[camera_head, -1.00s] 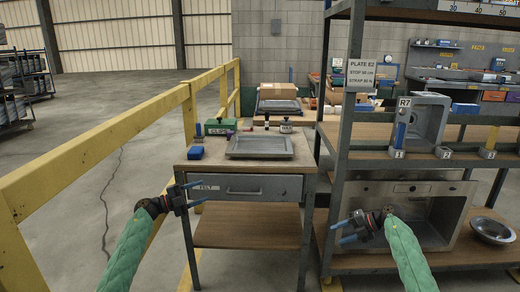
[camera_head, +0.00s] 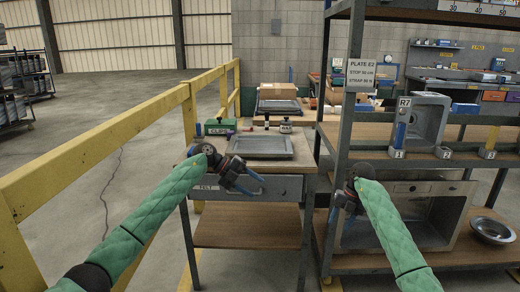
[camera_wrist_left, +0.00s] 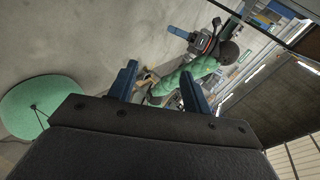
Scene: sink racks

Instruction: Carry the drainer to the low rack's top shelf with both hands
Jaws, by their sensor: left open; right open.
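A shallow grey metal tray, which I take for the drainer (camera_head: 260,147), lies flat on the wooden top of a small bench (camera_head: 215,163). My left gripper (camera_head: 250,184) is open and empty, in front of the bench's drawer and nearer the camera than the tray. Its two blue fingers stand apart in the left wrist view (camera_wrist_left: 158,85). My right gripper (camera_head: 342,215) is open and empty in front of the rack's left post. It touches nothing visible. A grey metal rack (camera_head: 340,130) with wooden shelves stands on the right; I cannot tell whether it is the low rack.
A yellow rail (camera_head: 110,133) runs along the left.

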